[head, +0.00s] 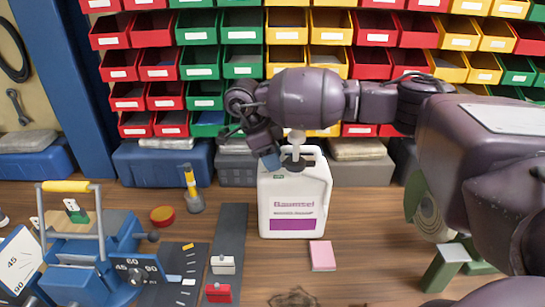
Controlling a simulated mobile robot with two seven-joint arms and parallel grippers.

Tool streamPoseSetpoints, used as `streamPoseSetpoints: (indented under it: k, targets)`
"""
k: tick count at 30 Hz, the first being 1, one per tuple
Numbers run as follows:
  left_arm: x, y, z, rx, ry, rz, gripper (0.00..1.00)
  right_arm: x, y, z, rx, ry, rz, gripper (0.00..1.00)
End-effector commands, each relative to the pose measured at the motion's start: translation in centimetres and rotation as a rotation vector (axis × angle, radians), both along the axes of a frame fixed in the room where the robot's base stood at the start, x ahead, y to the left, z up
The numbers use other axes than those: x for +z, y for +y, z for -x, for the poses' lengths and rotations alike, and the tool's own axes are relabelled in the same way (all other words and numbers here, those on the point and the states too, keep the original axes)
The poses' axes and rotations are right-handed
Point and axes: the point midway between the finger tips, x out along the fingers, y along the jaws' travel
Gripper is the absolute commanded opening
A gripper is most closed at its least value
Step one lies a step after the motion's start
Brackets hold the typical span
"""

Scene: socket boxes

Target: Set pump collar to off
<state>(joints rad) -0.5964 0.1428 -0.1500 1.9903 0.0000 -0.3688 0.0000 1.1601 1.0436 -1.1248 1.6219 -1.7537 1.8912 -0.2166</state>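A white canister (290,205) with a purple "Baumsel" label stands upright on the wooden bench. A white pump (297,141) rises from its top, with a dark collar (293,164) at its base. The collar's setting is too small to read. My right gripper (266,155) comes in from the right on the dark purple arm, passing behind the pump top. Its fingers point down at the upper left of the canister, close to the collar. Whether they touch it, or how far they are apart, I cannot tell. My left gripper is not in view.
A blue device with a dial (137,272) and yellow handle stands at left. A pink block (322,255) lies right of the canister's front. A yellow-topped tool (191,188) stands left of it. Red, green and yellow bins line the back. My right arm hides much of the right side.

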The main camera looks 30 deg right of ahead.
Motion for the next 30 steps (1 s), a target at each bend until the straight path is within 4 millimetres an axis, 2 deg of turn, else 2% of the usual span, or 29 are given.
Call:
streamPoseSetpoints:
  k: [5,19,24,30]
  targets:
    - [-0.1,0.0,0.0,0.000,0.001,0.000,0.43,1.2,0.5,-0.3,0.000,-0.002,-0.001,0.38]
    - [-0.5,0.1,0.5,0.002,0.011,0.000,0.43,8.7,3.0,-1.9,0.001,-0.003,0.000,0.38]
    - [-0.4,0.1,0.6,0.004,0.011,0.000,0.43,9.8,3.4,-2.2,0.001,-0.003,-0.001,0.38]
    - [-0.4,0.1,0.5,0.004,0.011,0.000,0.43,10.0,3.5,-2.2,0.000,-0.001,-0.001,0.38]
